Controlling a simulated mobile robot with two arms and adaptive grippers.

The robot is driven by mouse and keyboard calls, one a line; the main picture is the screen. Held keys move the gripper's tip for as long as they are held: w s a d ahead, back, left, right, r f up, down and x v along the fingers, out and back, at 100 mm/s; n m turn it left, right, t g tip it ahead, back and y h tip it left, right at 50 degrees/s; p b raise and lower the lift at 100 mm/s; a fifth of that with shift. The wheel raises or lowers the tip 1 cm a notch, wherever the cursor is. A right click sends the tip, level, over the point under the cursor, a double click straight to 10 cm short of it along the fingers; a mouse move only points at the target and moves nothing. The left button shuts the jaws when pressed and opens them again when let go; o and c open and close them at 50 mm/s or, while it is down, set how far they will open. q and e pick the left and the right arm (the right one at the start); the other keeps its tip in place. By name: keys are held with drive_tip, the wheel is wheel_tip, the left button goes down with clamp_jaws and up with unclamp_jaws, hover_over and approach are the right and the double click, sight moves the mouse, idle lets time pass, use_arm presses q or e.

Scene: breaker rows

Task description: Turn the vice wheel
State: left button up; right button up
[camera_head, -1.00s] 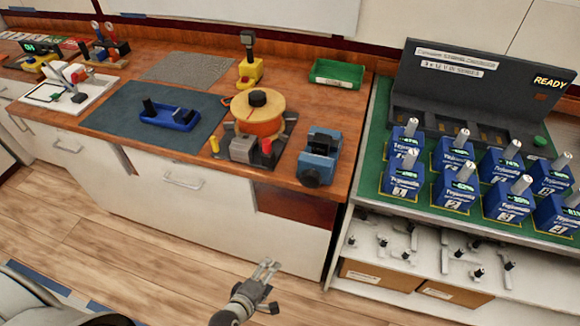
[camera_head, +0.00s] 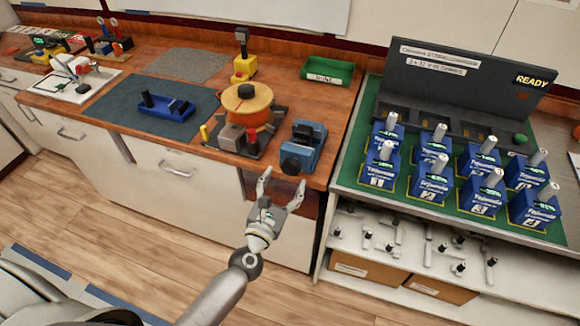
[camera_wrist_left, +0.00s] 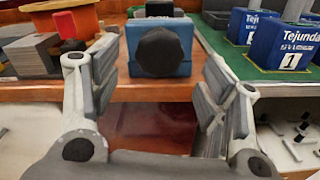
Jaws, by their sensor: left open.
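A small blue vice (camera_head: 304,147) stands at the front right corner of the wooden bench. Its dark round wheel (camera_head: 291,164) faces the front edge. In the left wrist view the black wheel (camera_wrist_left: 160,52) is near the top centre, in front of the blue vice body (camera_wrist_left: 187,67). My left gripper (camera_head: 283,179) is open and empty, just in front of the bench edge and a little below the wheel. In the left wrist view its fingers (camera_wrist_left: 158,85) stand apart on either side of the wheel, with a gap ahead. My right gripper is not in view.
An orange and yellow drum (camera_head: 248,106) on a dark base stands left of the vice. A green tray (camera_head: 328,72) lies behind. A rack with several blue numbered units (camera_head: 430,178) stands right. Open floor lies in front of the bench.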

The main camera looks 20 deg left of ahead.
sight(289, 171)
use_arm(q)
drive_tip(key=w, duration=0.4)
drive_tip(key=shift+w+p, duration=0.3)
drive_tip(key=shift+w, duration=0.3)
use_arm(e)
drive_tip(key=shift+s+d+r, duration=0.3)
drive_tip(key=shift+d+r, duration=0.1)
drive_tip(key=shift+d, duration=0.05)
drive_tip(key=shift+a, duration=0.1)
use_arm(q)
drive_tip(key=shift+c, duration=1.1)
drive_tip(key=c, duration=0.8)
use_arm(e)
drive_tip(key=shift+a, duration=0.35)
